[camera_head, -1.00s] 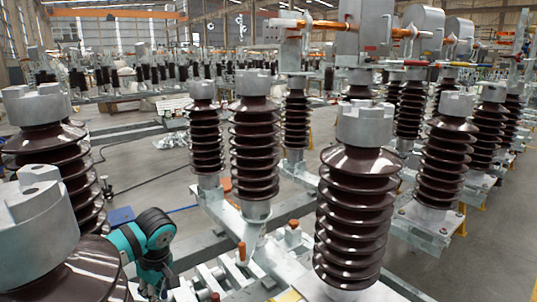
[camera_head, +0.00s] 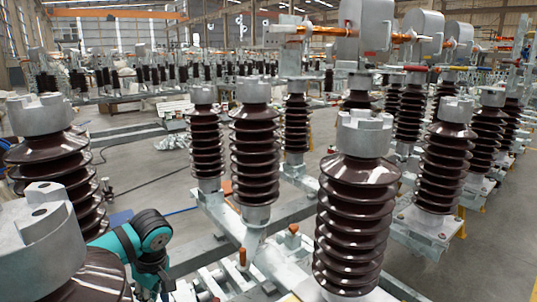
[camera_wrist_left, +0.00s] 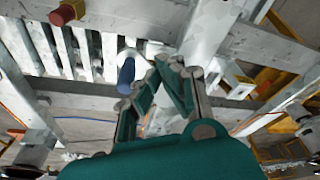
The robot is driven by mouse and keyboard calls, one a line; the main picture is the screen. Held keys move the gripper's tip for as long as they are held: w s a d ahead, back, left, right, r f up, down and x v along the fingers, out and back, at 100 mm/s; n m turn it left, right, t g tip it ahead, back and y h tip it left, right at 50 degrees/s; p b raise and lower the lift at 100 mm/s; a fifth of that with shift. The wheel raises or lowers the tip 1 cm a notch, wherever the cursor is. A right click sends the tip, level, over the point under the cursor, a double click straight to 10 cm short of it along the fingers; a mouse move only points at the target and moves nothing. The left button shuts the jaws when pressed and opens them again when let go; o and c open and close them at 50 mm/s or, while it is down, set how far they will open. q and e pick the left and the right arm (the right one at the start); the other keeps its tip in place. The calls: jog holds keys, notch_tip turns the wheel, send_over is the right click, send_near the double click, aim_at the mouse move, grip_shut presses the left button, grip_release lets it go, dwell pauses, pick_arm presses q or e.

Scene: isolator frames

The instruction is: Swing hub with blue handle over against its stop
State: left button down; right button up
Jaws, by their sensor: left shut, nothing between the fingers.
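In the left wrist view a short blue handle (camera_wrist_left: 126,75) sticks out beside a pale round piece that looks like its hub (camera_wrist_left: 129,56), partly hidden. My left gripper (camera_wrist_left: 163,67) has its teal fingers converging at the tips, shut and empty, just right of the blue handle. A small gap seems to lie between finger and handle; contact cannot be told. In the head view my left arm reaches down at the lower left, and its fingers are out of sight there. The blue handle cannot be made out in the head view. My right gripper is not in view.
Brown ribbed insulators with grey caps (camera_head: 365,134) stand close around my arm, one (camera_head: 40,238) right at the left. Metal frame bars carry orange-brown knobs (camera_head: 242,254). A red-brown knob (camera_wrist_left: 64,14) and pale slats (camera_wrist_left: 85,48) lie left of the handle. Open floor shows behind.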

pick_arm(q)
jog(key=a+p+v, duration=0.1)
jog(key=p+v, duration=0.2)
jog(key=v, duration=0.3)
jog(key=shift+w+a, duration=0.2)
jog(key=shift+r, duration=0.1)
